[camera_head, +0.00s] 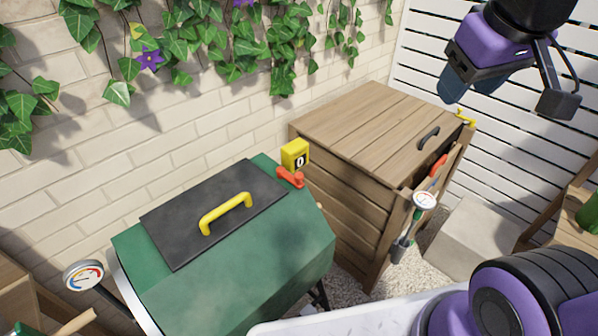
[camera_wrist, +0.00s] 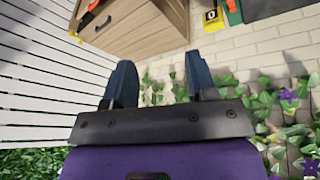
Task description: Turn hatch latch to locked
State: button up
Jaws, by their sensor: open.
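The green drum (camera_head: 250,270) stands below the brick wall in the head view. Its black hatch (camera_head: 175,225) lies flat on top and has a yellow handle (camera_head: 226,212). A red latch (camera_head: 291,178) sits by the hatch's far right corner, beside a yellow block (camera_head: 296,153) marked 0. I cannot tell the latch's setting. My gripper (camera_head: 469,88) is open and empty at the upper right, high up and well away from the latch. In the wrist view, my gripper (camera_wrist: 160,78) shows two spread fingers. The yellow block (camera_wrist: 212,20), red latch (camera_wrist: 232,8) and dark hatch (camera_wrist: 270,6) show at the top edge.
A wooden bin (camera_head: 360,130) with a black handle (camera_head: 428,138) stands right of the drum. Ivy (camera_head: 225,45) hangs on the wall. White slats (camera_head: 520,150) close off the right side.

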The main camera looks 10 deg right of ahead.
jog(key=w+a+f+n+g+h, duration=0.15)
jog(key=w+a+f+n, duration=0.25)
jog(key=w, duration=0.4)
jog(key=n+g+y, duration=0.2)
jog(key=n+g, duration=0.1)
jog(key=n, duration=0.7)
send_near(299, 175)
notch_tip(299, 175, down, 9)
jog(key=shift+w+d+f, duration=0.1)
jog(key=shift+d+f, duration=0.05)
jog(key=shift+c, duration=0.4)
grip_shut()
